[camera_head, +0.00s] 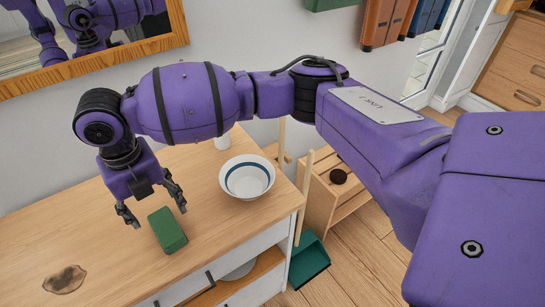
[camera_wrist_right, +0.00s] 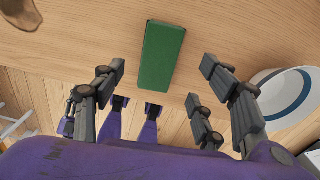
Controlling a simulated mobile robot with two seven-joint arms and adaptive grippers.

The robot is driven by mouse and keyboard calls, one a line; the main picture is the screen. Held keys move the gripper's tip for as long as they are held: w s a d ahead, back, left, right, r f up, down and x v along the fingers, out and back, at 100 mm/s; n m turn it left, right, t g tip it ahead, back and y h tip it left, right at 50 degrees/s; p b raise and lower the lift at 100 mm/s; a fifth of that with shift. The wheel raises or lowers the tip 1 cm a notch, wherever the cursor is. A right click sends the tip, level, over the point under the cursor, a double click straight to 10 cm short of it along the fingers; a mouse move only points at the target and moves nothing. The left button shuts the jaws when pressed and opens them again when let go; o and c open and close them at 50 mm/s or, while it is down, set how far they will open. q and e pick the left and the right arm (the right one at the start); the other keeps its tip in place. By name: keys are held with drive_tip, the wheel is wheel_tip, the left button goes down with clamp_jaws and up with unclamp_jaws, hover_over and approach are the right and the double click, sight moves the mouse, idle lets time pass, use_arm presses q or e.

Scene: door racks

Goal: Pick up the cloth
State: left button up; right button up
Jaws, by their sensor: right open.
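A green block-shaped piece (camera_head: 167,229), which looks like the folded cloth, lies on the wooden cabinet top near its front edge. It also shows in the right wrist view (camera_wrist_right: 162,57), at the upper middle between my fingers. My right gripper (camera_head: 156,213) is open and empty, pointing down just above and behind the green piece. In the right wrist view the fingers of my right gripper (camera_wrist_right: 160,82) are spread wide on both sides, apart from the green piece. My left gripper is not in view.
A white bowl with a blue ring (camera_head: 247,178) stands right of the green piece, with a white cup (camera_head: 222,141) behind it. A flat brown patch (camera_head: 64,279) is at the left. A teal dustpan (camera_head: 308,261) and a low wooden rack (camera_head: 331,190) stand right of the cabinet.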

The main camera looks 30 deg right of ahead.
sight(165, 226)
drive_tip(key=f, duration=0.1)
drive_tip(key=s+f, duration=0.1)
drive_tip(key=f, duration=0.1)
drive_tip(key=shift+f, duration=0.1)
wheel_tip(165, 226, down, 4)
drive_tip(key=shift+w+r, duration=0.1)
drive_tip(key=shift+w, duration=0.05)
drive_tip(key=shift+f, duration=0.35)
drive_tip(key=shift+r, duration=0.1)
drive_tip(key=c, duration=1.3)
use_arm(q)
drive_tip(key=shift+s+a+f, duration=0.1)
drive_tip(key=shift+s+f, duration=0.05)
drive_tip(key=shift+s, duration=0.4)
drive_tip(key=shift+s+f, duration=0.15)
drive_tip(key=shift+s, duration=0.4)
use_arm(e)
drive_tip(key=shift+w, duration=0.1)
drive_tip(key=shift+c, duration=0.2)
drive_tip(key=shift+r, duration=0.15)
